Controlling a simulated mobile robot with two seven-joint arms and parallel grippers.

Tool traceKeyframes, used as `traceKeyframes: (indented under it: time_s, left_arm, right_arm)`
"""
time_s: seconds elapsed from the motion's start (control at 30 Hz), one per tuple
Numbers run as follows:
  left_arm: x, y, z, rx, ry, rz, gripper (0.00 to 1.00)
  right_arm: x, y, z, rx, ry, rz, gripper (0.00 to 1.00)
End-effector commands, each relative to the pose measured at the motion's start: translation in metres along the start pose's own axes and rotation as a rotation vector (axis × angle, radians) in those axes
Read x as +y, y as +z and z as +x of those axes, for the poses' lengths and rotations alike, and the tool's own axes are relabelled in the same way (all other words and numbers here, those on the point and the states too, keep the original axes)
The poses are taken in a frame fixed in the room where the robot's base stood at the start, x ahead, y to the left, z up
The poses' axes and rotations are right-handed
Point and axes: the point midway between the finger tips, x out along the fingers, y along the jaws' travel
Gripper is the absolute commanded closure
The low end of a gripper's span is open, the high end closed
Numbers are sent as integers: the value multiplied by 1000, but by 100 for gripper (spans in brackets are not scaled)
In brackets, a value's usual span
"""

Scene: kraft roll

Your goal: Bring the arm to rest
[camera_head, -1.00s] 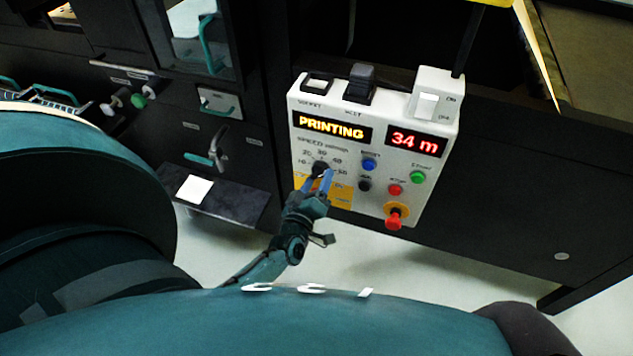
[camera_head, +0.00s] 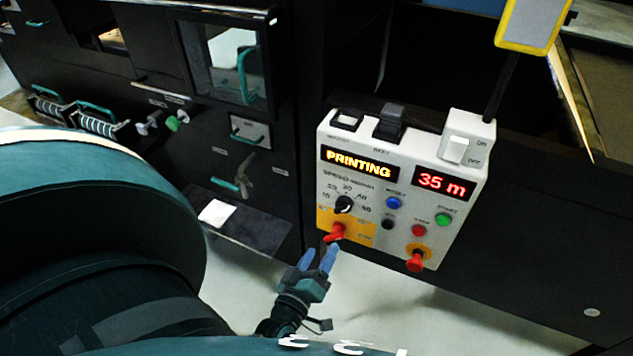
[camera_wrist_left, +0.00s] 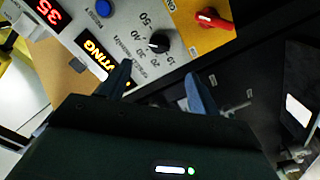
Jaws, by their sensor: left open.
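My left gripper (camera_head: 318,262) is open and empty, below the lower left edge of the white control box (camera_head: 400,215) in the head view. In the left wrist view its two blue fingers (camera_wrist_left: 160,88) stand apart with nothing between them. The black speed knob (camera_head: 344,204) is on the box above the fingers; it also shows in the left wrist view (camera_wrist_left: 159,42). A red handle (camera_head: 337,231) on the orange panel lies just above the fingertips. The displays read PRINTING (camera_head: 358,163) and 35 m (camera_head: 442,185). My right gripper is not in view.
A red stop button (camera_head: 415,261) juts from the box's lower edge. Left are a dark cabinet with a teal-handled door (camera_head: 248,75), levers and a small shelf (camera_head: 245,229) with a white sheet (camera_head: 216,212). Pale floor (camera_head: 380,300) shows below the box.

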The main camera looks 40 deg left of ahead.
Motion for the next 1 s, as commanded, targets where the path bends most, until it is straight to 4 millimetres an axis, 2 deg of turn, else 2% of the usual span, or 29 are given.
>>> traceKeyframes:
  time_s: [0.2, 0.77, 0.87, 1.0]
  left_arm:
    - [0, 0, -12, 1, 1, 0, 37]
    - [2, 1, -11, -10, 3, 3, 37]
    - [12, 7, -7, -74, 16, 27, 37]
    - [41, 25, -4, -273, 53, 122, 37]
  right_arm:
    - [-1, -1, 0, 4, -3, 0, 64]
    - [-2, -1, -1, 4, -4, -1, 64]
    - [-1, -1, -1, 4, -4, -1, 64]
    - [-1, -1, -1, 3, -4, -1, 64]
